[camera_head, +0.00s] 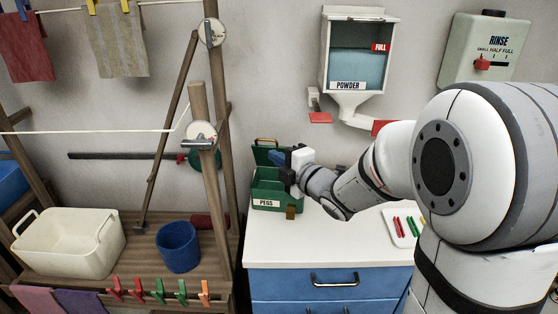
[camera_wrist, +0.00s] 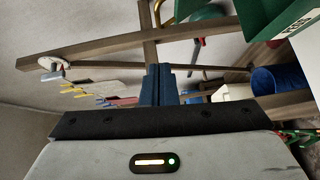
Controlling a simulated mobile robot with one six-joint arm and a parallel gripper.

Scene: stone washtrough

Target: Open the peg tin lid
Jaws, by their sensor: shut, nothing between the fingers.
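The green peg tin (camera_head: 266,190), with a white PEGS label, stands at the left end of the white worktop. Its green lid (camera_head: 262,155) is raised at the back of the tin, with a yellow handle along its top edge. My gripper (camera_head: 279,158) is over the tin, in front of the raised lid and partly hiding it. I cannot tell whether it touches the lid. The wrist view shows the blue fingers (camera_wrist: 158,72) shut together and empty. Part of the tin (camera_wrist: 268,22) shows there at the upper right. The tin's inside is mostly hidden.
A powder dispenser (camera_head: 360,50) hangs above the worktop (camera_head: 320,240). A wooden rack with a cream tub (camera_head: 68,245) and blue bucket (camera_head: 178,247) stands left. The worktop's front is clear.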

